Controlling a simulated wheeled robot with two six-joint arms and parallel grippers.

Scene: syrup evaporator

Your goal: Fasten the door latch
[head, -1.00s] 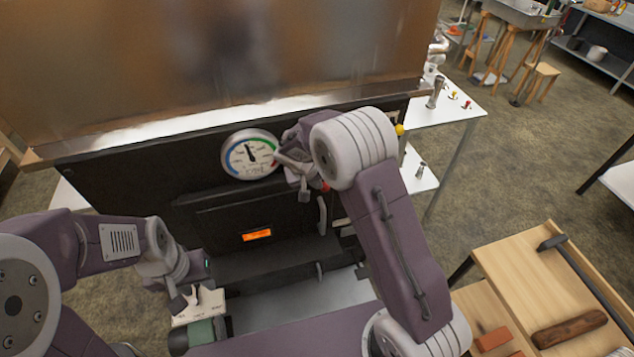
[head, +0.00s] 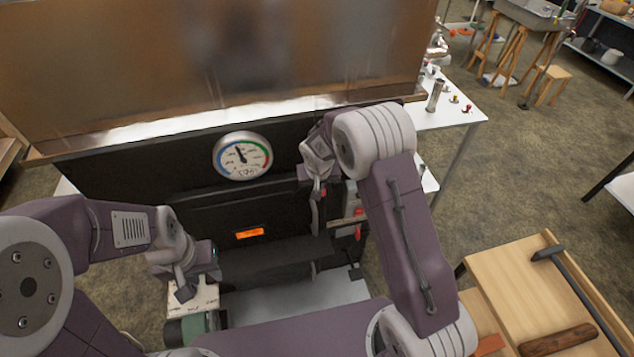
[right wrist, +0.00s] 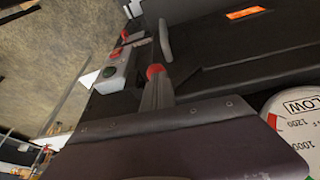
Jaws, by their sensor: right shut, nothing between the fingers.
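The firebox door (head: 190,215) is a dark panel with an orange-lit slot (head: 249,234); the slot also shows in the right wrist view (right wrist: 246,12). A red knob (right wrist: 155,72) shows at the tips of my right gripper (right wrist: 157,88), whose grey fingers are together and empty. Whether they touch the knob I cannot tell. A light grey upright handle (right wrist: 165,40) stands just beyond the knob. In the head view my right gripper (head: 318,190) hangs at the door's right side and hides the knob. My left gripper (head: 186,287) is at lower left; its finger gap is unclear.
A round gauge (head: 242,156) sits above the door. A grey box with red and green buttons (right wrist: 110,72) is beside the handle. A pale block (head: 205,298) lies under my left gripper. A wooden bench (head: 530,290) with a hammer stands at right.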

